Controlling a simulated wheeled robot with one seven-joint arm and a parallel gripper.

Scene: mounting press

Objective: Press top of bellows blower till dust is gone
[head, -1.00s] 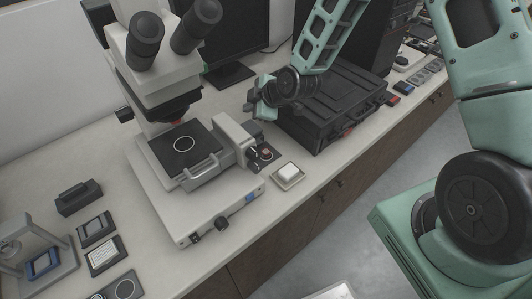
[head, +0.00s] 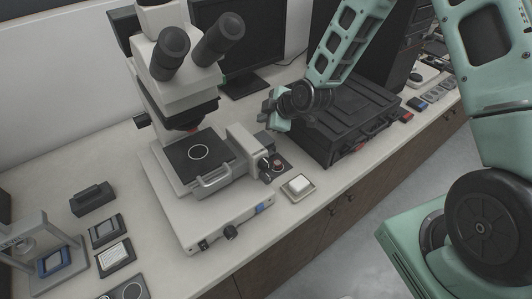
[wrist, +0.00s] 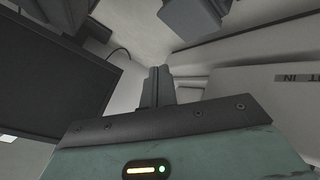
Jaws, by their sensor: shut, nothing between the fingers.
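I cannot clearly make out a bellows blower. No dust can be made out. My gripper (head: 270,121) is above the bench, behind and above the reddish piece and left of the black case. In the wrist view its fingers (wrist: 158,88) are together, with nothing between them. It touches nothing that I can see.
A black case (head: 350,125) lies right of my gripper. A small dish with a white block (head: 298,187) is near the bench's front edge. A monitor (head: 240,45) stands behind. A small press (head: 45,245) and several dark trays are at the left.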

